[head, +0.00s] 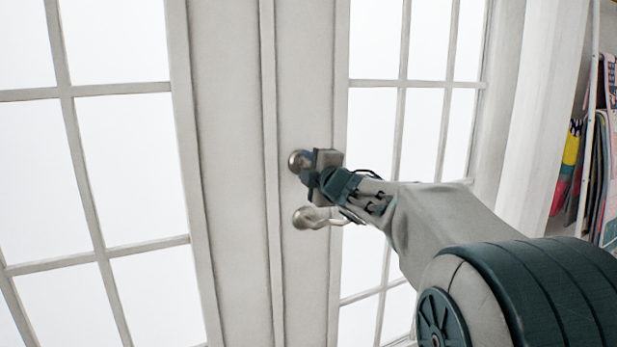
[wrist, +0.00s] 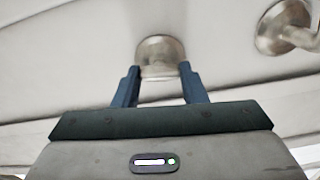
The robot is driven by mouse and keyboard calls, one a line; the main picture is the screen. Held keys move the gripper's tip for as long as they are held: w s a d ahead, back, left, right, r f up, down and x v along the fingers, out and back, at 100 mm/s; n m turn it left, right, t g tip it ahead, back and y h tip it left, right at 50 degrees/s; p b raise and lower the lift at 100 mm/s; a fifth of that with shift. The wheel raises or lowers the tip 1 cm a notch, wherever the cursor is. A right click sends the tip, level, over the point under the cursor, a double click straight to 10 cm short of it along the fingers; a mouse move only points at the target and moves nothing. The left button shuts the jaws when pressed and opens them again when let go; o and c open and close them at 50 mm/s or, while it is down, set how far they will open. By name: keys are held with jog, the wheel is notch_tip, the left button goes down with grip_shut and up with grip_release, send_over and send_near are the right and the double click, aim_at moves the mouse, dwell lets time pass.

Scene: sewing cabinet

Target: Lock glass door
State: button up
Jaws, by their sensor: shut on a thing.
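The glass door (head: 305,110) is a white double door with paned glass, and its two leaves meet at a vertical seam. A round metal lock knob (head: 295,161) sits on the right leaf, above a curved metal door handle (head: 309,218). My gripper (head: 303,170) is at the lock knob. In the wrist view the lock knob (wrist: 160,52) lies between the two blue fingers of my gripper (wrist: 160,78), which are shut on it. The handle (wrist: 283,27) shows at the upper right there, apart from the fingers. The knob's grip part is partly hidden.
The handle is close below my gripper. A white curtain (head: 540,120) hangs to the right of the door. A rack with colourful fabrics (head: 603,150) stands at the far right edge. The left leaf's front is clear.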

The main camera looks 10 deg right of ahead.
jog(key=shift+f+n+b, duration=0.1)
jog(key=shift+n+b, duration=0.2)
jog(key=shift+n, duration=0.3)
jog(key=o, duration=1)
jog(key=shift+a, duration=0.1)
jog(key=p+v, duration=0.2)
jog(key=v, duration=1.1)
jog(key=shift+s, duration=0.4)
